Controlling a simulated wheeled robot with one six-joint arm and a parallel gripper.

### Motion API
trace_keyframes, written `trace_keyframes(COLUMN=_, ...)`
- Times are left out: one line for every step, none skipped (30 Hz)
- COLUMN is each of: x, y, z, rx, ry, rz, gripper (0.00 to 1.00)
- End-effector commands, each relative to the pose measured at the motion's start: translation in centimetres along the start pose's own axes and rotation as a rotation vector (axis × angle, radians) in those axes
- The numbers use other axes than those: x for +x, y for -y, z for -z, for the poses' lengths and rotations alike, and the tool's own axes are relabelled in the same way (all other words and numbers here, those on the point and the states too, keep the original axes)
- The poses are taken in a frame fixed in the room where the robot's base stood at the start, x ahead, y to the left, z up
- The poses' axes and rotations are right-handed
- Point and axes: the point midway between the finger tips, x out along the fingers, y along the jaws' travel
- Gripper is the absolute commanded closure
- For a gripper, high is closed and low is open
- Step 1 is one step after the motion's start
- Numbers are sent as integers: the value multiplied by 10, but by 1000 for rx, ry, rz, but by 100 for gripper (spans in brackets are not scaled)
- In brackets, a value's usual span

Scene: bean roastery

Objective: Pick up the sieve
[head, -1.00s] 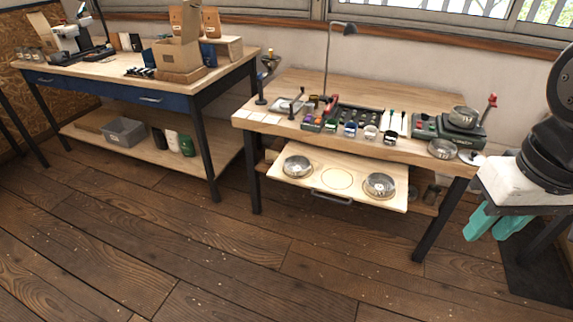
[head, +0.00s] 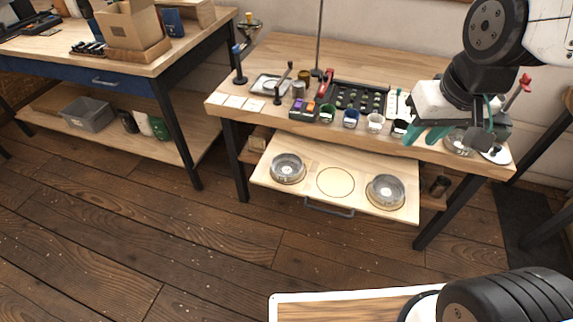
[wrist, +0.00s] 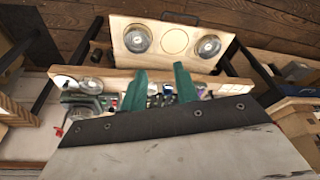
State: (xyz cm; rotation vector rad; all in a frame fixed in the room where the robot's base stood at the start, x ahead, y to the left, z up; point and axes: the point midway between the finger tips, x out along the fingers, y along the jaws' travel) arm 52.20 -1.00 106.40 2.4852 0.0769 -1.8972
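Two round steel dishes that look like sieves sit on the pull-out board (head: 300,188) under the right table. One is the left dish (head: 288,169), the other the right dish (head: 385,191); an empty marked circle lies between them. Both dishes also show at the top of the wrist view (wrist: 137,38) (wrist: 207,46). A further metal bowl (head: 458,142) on the tabletop is partly hidden by my arm. I cannot tell for certain which is the sieve. My gripper (head: 428,136) is over the table's right part, its teal fingers apart and empty (wrist: 160,90).
On the right table (head: 300,62) stand several small cups, a dark tray (head: 358,97), a tamper-like tool (head: 238,65) and a thin lamp pole. The left bench (head: 160,60) holds a cardboard box (head: 128,22). Floor in front of the board is clear.

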Motion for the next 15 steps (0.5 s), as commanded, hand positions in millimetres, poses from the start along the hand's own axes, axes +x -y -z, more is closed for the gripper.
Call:
trace_keyframes(x=21, y=6, z=18, rx=-13, ry=-20, rz=8, gripper=70)
trace_keyframes(x=32, y=10, z=30, rx=-18, ry=-43, rz=12, gripper=70)
trace_keyframes(x=47, y=15, z=45, rx=-25, ry=-74, rz=18, gripper=70)
trace_keyframes(x=58, y=19, z=56, rx=-30, ry=-97, rz=22, gripper=70)
trace_keyframes(x=70, y=23, z=66, rx=-35, ry=-120, rz=27, gripper=70)
trace_keyframes(x=85, y=29, z=78, rx=-40, ry=-150, rz=32, gripper=70)
trace_keyframes(x=97, y=33, z=86, rx=-44, ry=-173, rz=37, gripper=70)
trace_keyframes(x=109, y=38, z=95, rx=-49, ry=-196, rz=40, gripper=70)
trace_keyframes(x=125, y=44, z=105, rx=-54, ry=-228, rz=45, gripper=70)
trace_keyframes(x=137, y=48, z=112, rx=-59, ry=-251, rz=49, gripper=70)
trace_keyframes(x=149, y=53, z=119, rx=-63, ry=-274, rz=52, gripper=70)
trace_keyframes(x=165, y=59, z=126, rx=-68, ry=-304, rz=56, gripper=70)
trace_keyframes(x=177, y=64, z=131, rx=-72, ry=-328, rz=60, gripper=70)
trace_keyframes(x=190, y=68, z=136, rx=-75, ry=-351, rz=63, gripper=70)
trace_keyframes(x=206, y=74, z=140, rx=-80, ry=-381, rz=67, gripper=70)
